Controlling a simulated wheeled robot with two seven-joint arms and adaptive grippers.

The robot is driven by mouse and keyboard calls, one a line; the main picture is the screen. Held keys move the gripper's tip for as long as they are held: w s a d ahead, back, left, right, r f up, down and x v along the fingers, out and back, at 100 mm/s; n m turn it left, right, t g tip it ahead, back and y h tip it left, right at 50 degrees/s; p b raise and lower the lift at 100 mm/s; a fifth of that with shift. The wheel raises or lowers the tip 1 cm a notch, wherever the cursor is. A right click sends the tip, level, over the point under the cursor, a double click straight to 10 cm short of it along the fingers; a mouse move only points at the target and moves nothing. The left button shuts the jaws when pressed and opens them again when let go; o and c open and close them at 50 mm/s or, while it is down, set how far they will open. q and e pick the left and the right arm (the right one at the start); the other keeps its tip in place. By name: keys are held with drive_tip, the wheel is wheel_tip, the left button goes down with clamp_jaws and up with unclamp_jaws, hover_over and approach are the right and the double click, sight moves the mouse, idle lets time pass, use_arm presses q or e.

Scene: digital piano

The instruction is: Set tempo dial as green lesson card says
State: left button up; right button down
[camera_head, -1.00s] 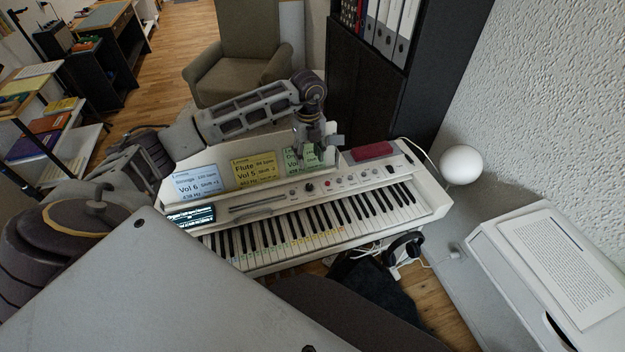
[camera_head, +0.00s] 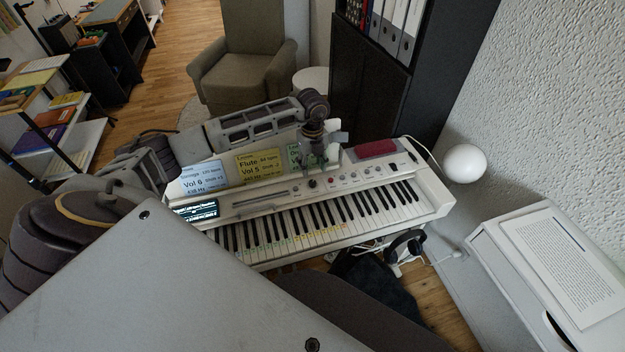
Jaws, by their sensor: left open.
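The white digital piano (camera_head: 436,207) stands in the middle, with its keys facing me. A green lesson card (camera_head: 294,155) stands behind its panel, mostly hidden by my left gripper (camera_head: 313,166). The gripper points down just above the panel, in front of the card, with its fingers apart and nothing seen between them. A black knob (camera_head: 312,184) shows on the panel just below the fingertips. I cannot tell from here whether they touch it, or read its setting. A lit display (camera_head: 196,212) is at the panel's left end. My right gripper is not in view.
A blue card (camera_head: 203,180) and a yellow card (camera_head: 258,167) stand left of the green one. A red object (camera_head: 376,148) lies on the piano top at the right. Headphones (camera_head: 405,246) hang below the front right. A white lamp globe (camera_head: 464,163) is beside the piano.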

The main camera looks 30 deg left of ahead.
sight(312, 182)
use_arm(q)
wheel_tip(312, 182, down, 6)
drive_tip(key=shift+f, duration=0.85)
drive_tip(key=shift+c, duration=0.8)
clamp_jaws()
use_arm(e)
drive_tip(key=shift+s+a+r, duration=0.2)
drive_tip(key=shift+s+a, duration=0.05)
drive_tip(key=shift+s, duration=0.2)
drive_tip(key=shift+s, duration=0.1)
